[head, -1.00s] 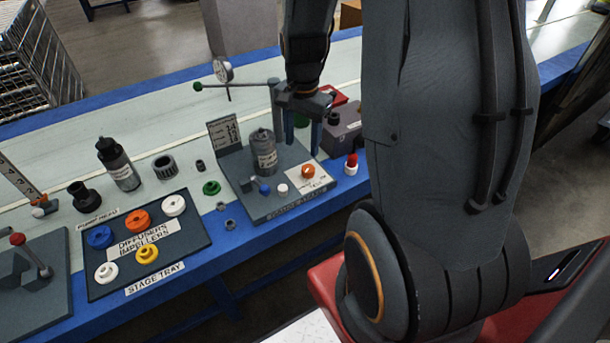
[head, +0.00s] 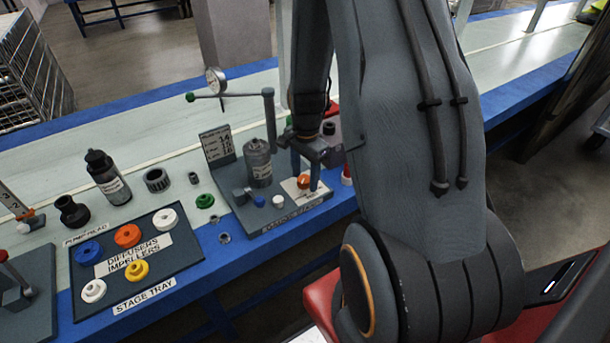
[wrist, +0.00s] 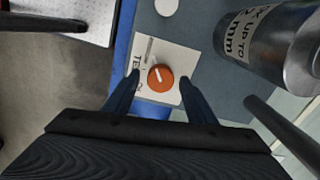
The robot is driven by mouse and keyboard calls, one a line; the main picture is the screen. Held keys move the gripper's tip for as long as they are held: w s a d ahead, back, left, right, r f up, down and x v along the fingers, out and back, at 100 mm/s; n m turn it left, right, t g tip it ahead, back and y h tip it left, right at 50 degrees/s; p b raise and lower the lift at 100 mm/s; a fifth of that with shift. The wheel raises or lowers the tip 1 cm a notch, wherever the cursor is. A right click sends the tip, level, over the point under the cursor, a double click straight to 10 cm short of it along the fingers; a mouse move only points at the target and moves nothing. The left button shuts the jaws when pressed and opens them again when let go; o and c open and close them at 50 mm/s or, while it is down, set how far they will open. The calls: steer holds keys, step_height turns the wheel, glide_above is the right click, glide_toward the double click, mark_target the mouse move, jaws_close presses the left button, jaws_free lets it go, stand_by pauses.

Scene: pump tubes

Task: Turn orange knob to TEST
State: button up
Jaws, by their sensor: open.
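The orange knob (head: 303,181) sits on a white label plate (head: 291,191) at the front right of the grey test stand base (head: 254,217). In the wrist view the orange knob (wrist: 160,78) is round with a white pointer line running from upper left to lower right. The white plate (wrist: 174,52) carries partly hidden lettering that begins "TE" beside the knob. My gripper (head: 304,181) is above the knob, fingers pointing down. In the wrist view its two fingers (wrist: 159,82) are apart, one on each side of the knob, with gaps visible. I cannot tell the fingertip height exactly.
A grey metal cylinder (head: 257,163) stands on the base close left of my gripper; it shows large in the wrist view (wrist: 270,40). A white button (head: 278,201) is left of the knob. The stage tray (head: 190,262) lies left.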

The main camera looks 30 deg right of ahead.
steer(key=shift+c, duration=0.2)
steer(key=c, duration=1)
steer(key=shift+n, duration=0.3)
steer(key=n+p, duration=0.2)
steer(key=n, duration=0.2)
steer(key=n+p, duration=0.1)
steer(key=n, duration=0.5)
steer(key=shift+w+p, duration=0.15)
steer(key=shift+p, duration=0.15)
steer(key=o, duration=1)
